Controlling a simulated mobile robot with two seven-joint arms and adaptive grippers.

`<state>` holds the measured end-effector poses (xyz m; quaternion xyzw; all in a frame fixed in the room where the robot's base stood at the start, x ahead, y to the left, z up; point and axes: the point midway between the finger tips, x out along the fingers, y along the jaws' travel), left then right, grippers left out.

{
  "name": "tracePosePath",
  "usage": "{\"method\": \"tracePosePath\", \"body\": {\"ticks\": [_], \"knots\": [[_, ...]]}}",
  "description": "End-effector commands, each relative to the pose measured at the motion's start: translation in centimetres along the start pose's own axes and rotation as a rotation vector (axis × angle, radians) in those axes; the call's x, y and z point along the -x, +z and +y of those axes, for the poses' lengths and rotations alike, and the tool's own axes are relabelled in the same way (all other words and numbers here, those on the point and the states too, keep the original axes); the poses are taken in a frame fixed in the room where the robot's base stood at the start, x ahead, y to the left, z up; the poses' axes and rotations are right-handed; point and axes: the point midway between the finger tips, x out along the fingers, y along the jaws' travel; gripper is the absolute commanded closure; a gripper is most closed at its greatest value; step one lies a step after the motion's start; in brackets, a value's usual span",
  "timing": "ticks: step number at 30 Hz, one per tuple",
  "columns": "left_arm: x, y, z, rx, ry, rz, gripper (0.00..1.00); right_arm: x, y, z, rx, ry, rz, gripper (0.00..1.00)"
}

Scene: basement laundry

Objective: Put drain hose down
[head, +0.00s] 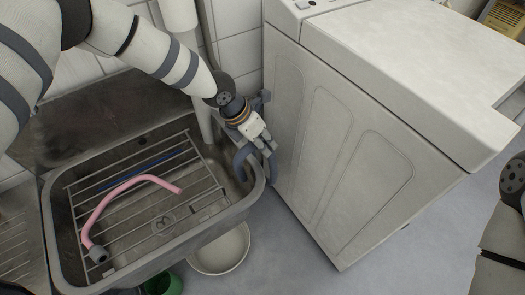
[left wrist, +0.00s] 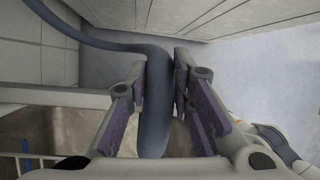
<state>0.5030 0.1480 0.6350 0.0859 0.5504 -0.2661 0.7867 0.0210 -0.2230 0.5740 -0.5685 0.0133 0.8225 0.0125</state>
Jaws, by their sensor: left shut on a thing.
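The grey-blue drain hose (head: 241,160) is at the right end of the sink, bent in a hook near the rim, close to the washing machine's side. My left gripper (head: 267,145) is shut on it there. In the left wrist view the hose (left wrist: 154,100) runs between the two finger pads of my left gripper (left wrist: 162,62), and a thinner length trails off to the upper left. Whether the hose's end touches the sink is unclear. My right gripper is out of view; only part of my right arm shows at the right edge.
The metal sink (head: 255,195) holds a wire rack (head: 195,190) with a pink hose (head: 112,192) on it. A blue item (head: 140,162) lies under the rack. The white washing machine (head: 330,130) stands right of the sink. A white basin (head: 222,262) and green container (head: 165,284) are below.

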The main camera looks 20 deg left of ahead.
Motion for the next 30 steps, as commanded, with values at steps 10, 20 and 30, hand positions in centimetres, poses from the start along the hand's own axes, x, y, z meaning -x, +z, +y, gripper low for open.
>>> {"method": "tracePosePath", "body": {"ticks": [10,20,30], "knots": [[-3.3,-1.4,0.6,0.000,0.000,0.000,1.00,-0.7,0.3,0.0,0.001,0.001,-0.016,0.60],[-3.6,-1.6,0.6,0.000,0.000,0.001,0.58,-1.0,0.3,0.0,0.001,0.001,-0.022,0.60],[-3.6,-1.5,0.6,0.000,0.001,0.001,0.58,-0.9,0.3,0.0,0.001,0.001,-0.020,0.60]]}}
